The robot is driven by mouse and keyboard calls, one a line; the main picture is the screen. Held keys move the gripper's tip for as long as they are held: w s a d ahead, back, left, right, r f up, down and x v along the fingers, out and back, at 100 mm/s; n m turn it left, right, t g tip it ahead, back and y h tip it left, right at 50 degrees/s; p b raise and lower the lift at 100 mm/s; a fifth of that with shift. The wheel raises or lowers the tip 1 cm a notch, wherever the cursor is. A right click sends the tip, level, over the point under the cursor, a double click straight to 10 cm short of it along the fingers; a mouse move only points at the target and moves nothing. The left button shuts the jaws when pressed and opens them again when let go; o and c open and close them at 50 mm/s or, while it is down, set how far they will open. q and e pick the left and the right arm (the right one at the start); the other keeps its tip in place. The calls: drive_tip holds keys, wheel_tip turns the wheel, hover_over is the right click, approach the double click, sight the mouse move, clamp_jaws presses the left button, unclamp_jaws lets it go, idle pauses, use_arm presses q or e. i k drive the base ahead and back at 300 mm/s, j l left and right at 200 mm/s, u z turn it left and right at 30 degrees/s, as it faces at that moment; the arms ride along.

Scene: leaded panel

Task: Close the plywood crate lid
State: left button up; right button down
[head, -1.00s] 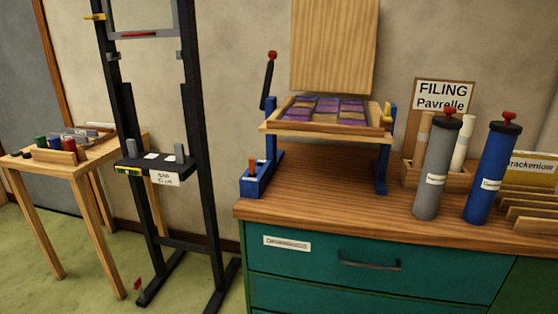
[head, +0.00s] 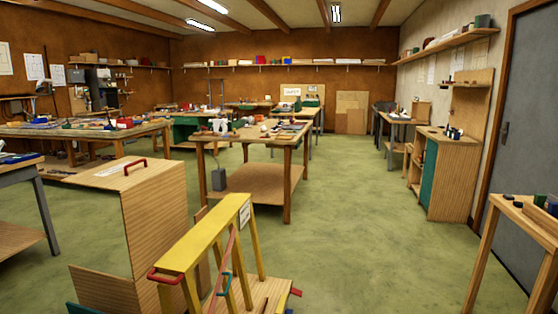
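A tall plywood crate (head: 158,225) stands at the front left of the head view. Its top board (head: 105,178) carries a red handle (head: 135,166). One side looks open, with green floor showing between the top board and a low plywood board (head: 100,288). I cannot tell for sure which board is the lid or how it is hinged. Neither of my grippers is in view.
A yellow frame (head: 205,236) on a plywood base stands close to the crate's right. A workbench (head: 255,136) stands behind. A small wooden table (head: 530,222) is at the right edge. Green floor (head: 370,235) is clear between them.

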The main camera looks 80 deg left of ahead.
sight(152, 191)
drive_tip(key=u, duration=3.65)
drive_tip(key=i+j+u, duration=0.1)
drive_tip(key=i+j, duration=0.05)
drive_tip(key=i, duration=0.05)
